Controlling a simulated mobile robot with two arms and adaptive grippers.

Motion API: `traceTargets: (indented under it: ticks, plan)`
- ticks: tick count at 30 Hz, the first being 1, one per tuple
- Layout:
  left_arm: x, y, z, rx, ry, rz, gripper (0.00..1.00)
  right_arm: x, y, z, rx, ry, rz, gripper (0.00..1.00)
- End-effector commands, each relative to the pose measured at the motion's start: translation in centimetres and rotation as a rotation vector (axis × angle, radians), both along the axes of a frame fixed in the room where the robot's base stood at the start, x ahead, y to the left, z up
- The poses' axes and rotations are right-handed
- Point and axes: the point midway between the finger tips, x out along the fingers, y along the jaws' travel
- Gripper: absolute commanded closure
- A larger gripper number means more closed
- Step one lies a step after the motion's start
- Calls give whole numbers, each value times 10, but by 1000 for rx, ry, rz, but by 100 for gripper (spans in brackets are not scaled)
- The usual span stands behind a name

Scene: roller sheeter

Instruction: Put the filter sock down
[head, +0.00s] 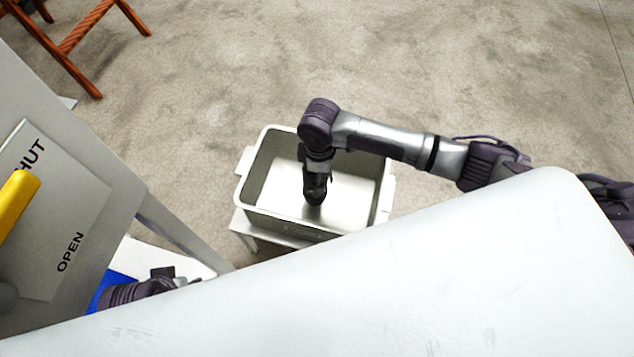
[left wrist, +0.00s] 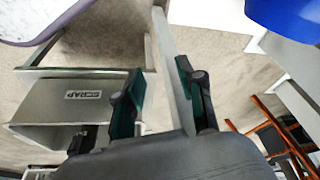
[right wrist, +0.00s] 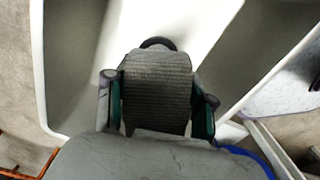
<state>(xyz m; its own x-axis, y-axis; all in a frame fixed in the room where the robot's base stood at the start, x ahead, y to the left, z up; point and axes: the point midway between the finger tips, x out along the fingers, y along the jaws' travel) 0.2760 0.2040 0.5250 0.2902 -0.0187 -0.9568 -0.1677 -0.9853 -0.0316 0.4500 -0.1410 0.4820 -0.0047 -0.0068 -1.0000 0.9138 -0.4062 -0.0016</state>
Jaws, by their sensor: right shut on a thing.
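The filter sock (right wrist: 158,85) is a grey, ribbed cylinder with a dark ring at its far end. My right gripper (right wrist: 158,104) is shut on it, one finger on each side. In the head view the right arm reaches down into an open grey bin (head: 246,163), and the gripper end is inside its walls. I cannot tell whether the sock touches the bin floor. In the left wrist view the bin (left wrist: 45,115) is marked SCRAP. My left gripper (left wrist: 162,98) is open and empty, away from the bin.
The bin stands on a low stand (head: 247,230). A grey panel (head: 75,200) marked OPEN with a yellow handle (head: 17,198) is at the left. A large white surface (head: 430,270) fills the front. A wooden frame (head: 75,38) stands at the back left. Floor beyond is clear.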

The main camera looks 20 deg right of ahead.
Motion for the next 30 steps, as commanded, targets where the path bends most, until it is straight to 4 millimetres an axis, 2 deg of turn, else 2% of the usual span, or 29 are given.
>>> traceTargets:
  ticks: [3, 7, 11, 14, 26, 27, 30]
  plan:
    - [-3, 1, 11, 0, -6, 0, 61, 8, 4, -5, 1, -2, 0, 95]
    - [-6, 1, 17, 0, -9, 1, 61, 9, 5, -11, 1, -1, 1, 95]
    - [-10, 2, 27, -1, -19, 2, 61, 8, 4, -31, -1, 0, 0, 95]
    - [-10, 2, 18, 0, -15, 1, 61, 8, 4, -44, -1, 0, 0, 95]
    - [-10, 2, 19, 0, -16, 2, 61, 8, 4, -48, 1, -1, 0, 95]
    - [-10, 2, 19, 0, -16, 1, 61, 8, 4, -48, 0, -1, 0, 39]
    - [-10, 2, 19, 0, -16, 1, 61, 8, 4, -48, 0, 0, 0, 23]
